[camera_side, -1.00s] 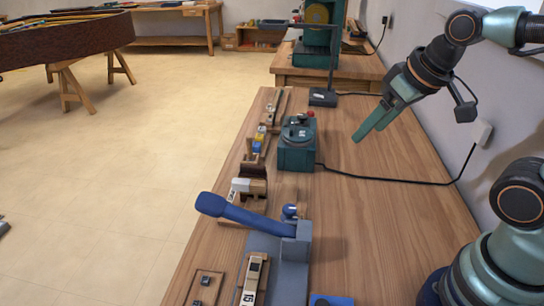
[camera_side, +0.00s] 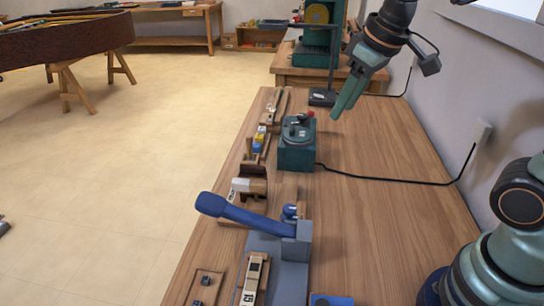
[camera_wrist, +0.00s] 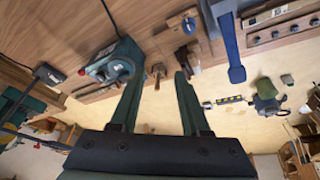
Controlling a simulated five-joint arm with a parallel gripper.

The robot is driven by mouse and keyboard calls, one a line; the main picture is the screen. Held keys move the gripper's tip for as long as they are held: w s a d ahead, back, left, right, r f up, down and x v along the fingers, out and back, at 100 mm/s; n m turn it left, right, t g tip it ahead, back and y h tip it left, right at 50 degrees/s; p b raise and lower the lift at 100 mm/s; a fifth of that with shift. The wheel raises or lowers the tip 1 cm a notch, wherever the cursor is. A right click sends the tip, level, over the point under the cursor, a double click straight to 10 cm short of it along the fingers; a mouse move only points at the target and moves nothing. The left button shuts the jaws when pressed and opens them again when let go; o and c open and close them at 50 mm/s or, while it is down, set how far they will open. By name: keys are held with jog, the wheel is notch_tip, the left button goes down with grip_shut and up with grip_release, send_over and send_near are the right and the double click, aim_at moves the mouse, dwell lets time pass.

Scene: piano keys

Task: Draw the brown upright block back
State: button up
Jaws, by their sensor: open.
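A dark brown block (camera_side: 253,170) stands near the left edge of the wooden bench in the side view, behind a whitish piece on a wooden base. A dark brown piece (camera_wrist: 183,58) beyond my fingertips in the wrist view looks like the same block, partly hidden by a finger. My gripper (camera_side: 340,113) is open and empty. It hangs above the bench, right of and beyond the block, with its fingers pointing down. In the wrist view, my gripper's two fingers (camera_wrist: 160,78) are spread apart.
A teal box with a round top (camera_side: 297,143) stands between my gripper and the block, its black cable running right. A blue lever (camera_side: 245,213) on a grey stand is in front of the block. Small coloured blocks (camera_side: 259,139) line the left edge. The bench's right side is mostly clear.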

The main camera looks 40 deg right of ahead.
jog(key=w+a+n+g, duration=0.25)
jog(key=w+a, duration=0.25)
jog(key=w, duration=0.3)
jog(key=n+g, duration=0.2)
jog(key=n, duration=0.2)
send_near(252, 166)
notch_tip(252, 166, down, 9)
jog(key=shift+s+r, duration=0.15)
grip_shut()
jog(key=shift+r, duration=0.1)
dwell(0.9)
